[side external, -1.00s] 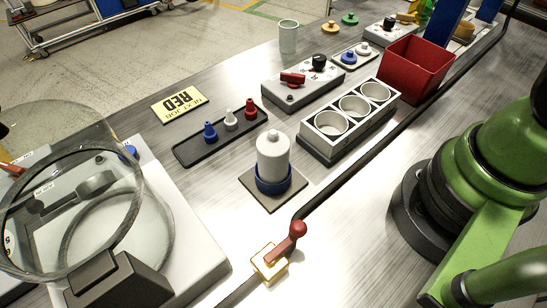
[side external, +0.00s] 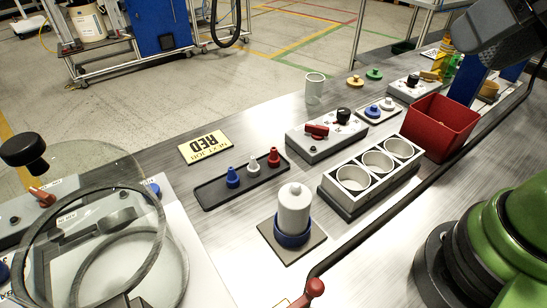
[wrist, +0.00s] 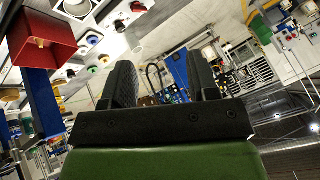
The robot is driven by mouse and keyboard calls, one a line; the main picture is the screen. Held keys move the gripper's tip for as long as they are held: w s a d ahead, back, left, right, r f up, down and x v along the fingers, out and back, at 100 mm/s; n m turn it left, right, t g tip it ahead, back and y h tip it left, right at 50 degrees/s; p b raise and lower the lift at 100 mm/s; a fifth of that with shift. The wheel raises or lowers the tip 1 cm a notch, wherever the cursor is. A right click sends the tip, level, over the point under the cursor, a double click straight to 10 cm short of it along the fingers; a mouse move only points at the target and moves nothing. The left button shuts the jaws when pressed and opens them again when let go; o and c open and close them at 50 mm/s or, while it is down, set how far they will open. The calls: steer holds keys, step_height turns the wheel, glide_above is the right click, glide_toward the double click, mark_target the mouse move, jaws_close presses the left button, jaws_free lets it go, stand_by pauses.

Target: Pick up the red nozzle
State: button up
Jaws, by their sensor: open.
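The red nozzle (side external: 273,157) stands upright at the right end of a black tray (side external: 212,194), beside a white nozzle (side external: 253,163) and a blue nozzle (side external: 232,177). My gripper (wrist: 160,82) shows in the wrist view with its two dark fingers apart and nothing between them. It points out over the room, away from the nozzles. In the side view a dark grey part at the top right corner appears to be the end of my arm, high and far from the red nozzle; its fingers are not visible there.
A white bottle with a blue collar (side external: 293,215) stands near the tray. A block with three cups (side external: 350,206), a switch box (side external: 312,148) and a red bin (side external: 467,125) lie to the right. A yellow "RED" card (side external: 205,148) lies behind the tray.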

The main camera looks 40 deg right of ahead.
steer(key=m+g+h, duration=0.3)
steer(key=m+g, duration=0.3)
steer(key=m, duration=0.1)
glide_above(274, 148)
steer(key=f, duration=2.3)
steer(key=shift+s+f, duration=0.2)
steer(key=shift+s, duration=0.15)
steer(key=f, duration=0.6)
steer(key=shift+w, duration=0.35)
jaws_close()
